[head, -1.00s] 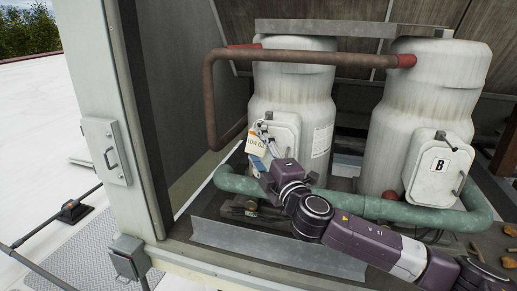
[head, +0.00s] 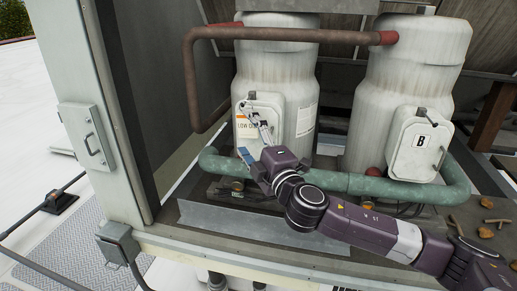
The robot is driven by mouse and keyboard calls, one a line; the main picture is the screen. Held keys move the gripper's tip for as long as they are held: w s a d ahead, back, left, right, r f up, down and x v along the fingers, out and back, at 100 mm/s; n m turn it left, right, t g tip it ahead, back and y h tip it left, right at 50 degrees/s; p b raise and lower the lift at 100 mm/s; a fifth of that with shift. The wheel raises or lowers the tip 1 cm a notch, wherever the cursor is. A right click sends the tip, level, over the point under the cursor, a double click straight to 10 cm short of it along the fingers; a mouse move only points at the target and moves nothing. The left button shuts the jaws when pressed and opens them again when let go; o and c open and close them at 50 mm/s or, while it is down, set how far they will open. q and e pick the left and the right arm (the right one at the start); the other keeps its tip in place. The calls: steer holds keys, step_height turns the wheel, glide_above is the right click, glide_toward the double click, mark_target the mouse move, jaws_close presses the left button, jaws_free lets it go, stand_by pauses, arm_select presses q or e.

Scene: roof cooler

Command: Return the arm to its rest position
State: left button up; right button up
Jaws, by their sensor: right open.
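My purple right arm reaches in from the lower right, across the front of the unit. Its gripper (head: 254,118) is open, in front of the small door (head: 269,103) on the left tank (head: 277,60). A pale label with an orange band (head: 245,127), reading "LOW O...", shows at that door's lower left, partly behind the fingers. I cannot tell whether the fingers touch the door or label. A small blue part (head: 246,157) shows beside the gripper's wrist. My left gripper is not in view.
A green pipe (head: 360,184) runs low in front of both tanks, close behind my arm. A rusty pipe (head: 190,85) arches at the left. The right tank (head: 405,80) has a door marked B (head: 420,145). A metal cabinet post (head: 105,110) stands left. Leaves (head: 487,233) lie at right.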

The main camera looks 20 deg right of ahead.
steer(key=s+d+f, duration=0.1)
steer(key=s, duration=0.7)
steer(key=shift+s, duration=0.3)
